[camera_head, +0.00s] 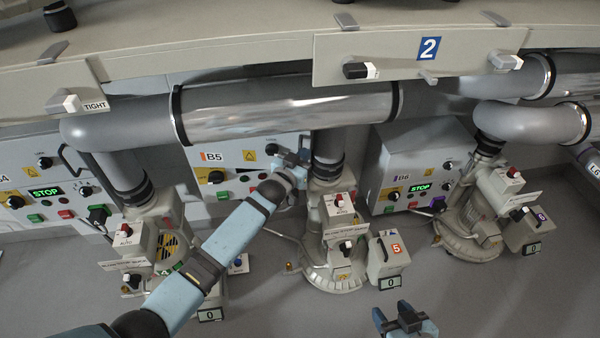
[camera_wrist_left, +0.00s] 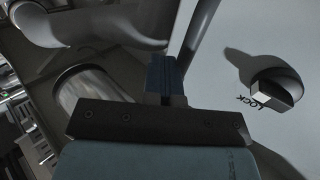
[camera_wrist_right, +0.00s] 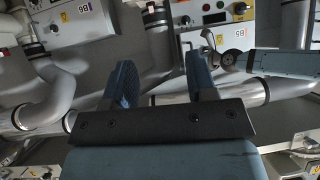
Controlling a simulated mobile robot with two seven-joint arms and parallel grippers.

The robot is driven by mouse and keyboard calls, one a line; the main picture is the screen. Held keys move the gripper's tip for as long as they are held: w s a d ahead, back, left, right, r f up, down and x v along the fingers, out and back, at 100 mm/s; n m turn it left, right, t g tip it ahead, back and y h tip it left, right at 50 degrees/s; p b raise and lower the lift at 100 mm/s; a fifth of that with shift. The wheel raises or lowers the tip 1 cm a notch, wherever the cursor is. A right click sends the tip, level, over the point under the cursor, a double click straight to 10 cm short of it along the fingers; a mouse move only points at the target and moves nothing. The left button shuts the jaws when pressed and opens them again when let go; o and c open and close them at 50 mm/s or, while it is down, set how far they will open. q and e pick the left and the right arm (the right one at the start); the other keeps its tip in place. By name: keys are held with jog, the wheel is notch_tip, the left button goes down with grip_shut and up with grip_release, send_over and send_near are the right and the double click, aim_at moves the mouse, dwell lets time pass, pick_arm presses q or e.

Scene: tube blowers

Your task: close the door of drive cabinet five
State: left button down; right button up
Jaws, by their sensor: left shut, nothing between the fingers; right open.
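Drive cabinet five, labelled B5, shows its light front panel (camera_head: 225,158) in the head view, behind my left arm; it also shows in the right wrist view (camera_wrist_right: 205,15). My left gripper (camera_head: 303,152) is shut and empty at the panel's right side, beside the vertical grey pipe. In the left wrist view its closed fingers (camera_wrist_left: 165,78) are near a grey bar (camera_wrist_left: 196,32) and a pale panel with a knob marked LOCK (camera_wrist_left: 272,88). I cannot tell contact or how far the door is open. My right gripper (camera_head: 402,322) is open and empty above the floor, low in the head view.
Cabinet B6 (camera_head: 420,165) stands to the right, with a STOP display. A blower (camera_head: 332,240) with a box marked 5 (camera_head: 383,258) stands below my left gripper.

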aim_at(305, 140)
pick_arm(q)
jog(key=w+b, duration=0.3)
jog(key=w, duration=0.4)
jog(key=shift+d+f, duration=0.1)
jog(key=shift+d, duration=0.05)
jog(key=shift+w+b, duration=0.4)
jog(key=shift+w, duration=0.2)
pick_arm(e)
jog(key=shift+w+a+t, duration=0.3)
jog(key=shift+a+t, duration=0.1)
jog(key=shift+a, duration=0.05)
jog(key=shift+f, duration=0.15)
jog(key=shift+d, duration=0.1)
